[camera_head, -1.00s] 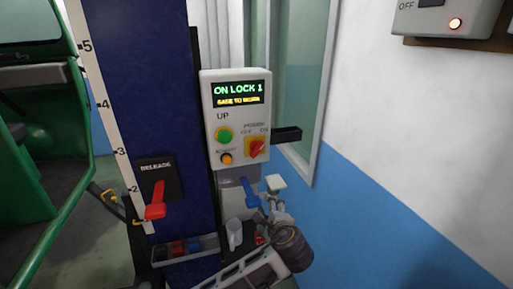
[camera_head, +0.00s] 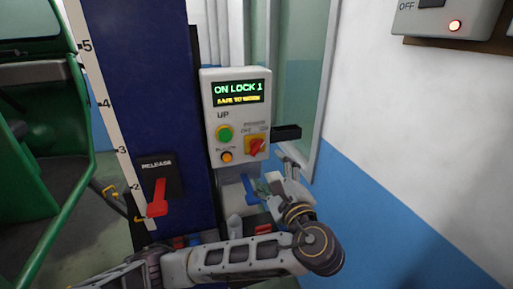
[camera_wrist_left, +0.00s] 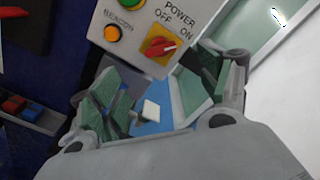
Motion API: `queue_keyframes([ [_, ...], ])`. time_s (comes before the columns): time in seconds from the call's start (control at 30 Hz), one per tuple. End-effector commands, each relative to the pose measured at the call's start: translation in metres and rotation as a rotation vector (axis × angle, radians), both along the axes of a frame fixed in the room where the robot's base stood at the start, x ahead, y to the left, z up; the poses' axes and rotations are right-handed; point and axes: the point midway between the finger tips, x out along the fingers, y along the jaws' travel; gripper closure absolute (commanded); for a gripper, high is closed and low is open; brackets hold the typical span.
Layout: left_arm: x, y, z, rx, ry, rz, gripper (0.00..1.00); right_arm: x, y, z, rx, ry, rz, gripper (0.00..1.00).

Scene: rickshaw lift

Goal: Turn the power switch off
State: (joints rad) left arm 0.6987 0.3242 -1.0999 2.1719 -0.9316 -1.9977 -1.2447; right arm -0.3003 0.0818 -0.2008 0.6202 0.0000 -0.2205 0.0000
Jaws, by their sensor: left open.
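The power switch (camera_head: 256,147) is a red rotary knob on a yellow plate, low on the right of a white control box (camera_head: 212,170). Its OFF and ON labels show in the left wrist view, where the red knob (camera_wrist_left: 161,47) points toward ON. The box's display (camera_head: 238,92) reads "ON LOCK 1". My left gripper (camera_head: 275,182) is below and slightly right of the switch, apart from it. In the left wrist view the left gripper (camera_wrist_left: 158,100) has its green-padded fingers spread, with nothing held. My right gripper is not in view.
A green button (camera_head: 224,134) and an orange beacon button (camera_head: 226,157) sit left of the switch. A black bracket (camera_head: 287,133) juts out right of the box. A red release lever (camera_head: 157,197) is on the blue column (camera_head: 150,80).

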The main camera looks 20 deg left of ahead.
Motion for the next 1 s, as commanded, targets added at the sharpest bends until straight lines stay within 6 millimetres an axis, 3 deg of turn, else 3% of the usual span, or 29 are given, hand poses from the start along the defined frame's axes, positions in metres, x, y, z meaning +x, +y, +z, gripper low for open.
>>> queue_keyframes([
  [0.47,0.005,0.004,0.000,0.000,0.002,0.000,0.23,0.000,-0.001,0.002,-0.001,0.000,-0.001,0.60],
  [1.0,0.057,0.039,0.001,0.001,0.002,0.002,0.23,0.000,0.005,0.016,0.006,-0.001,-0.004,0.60],
])
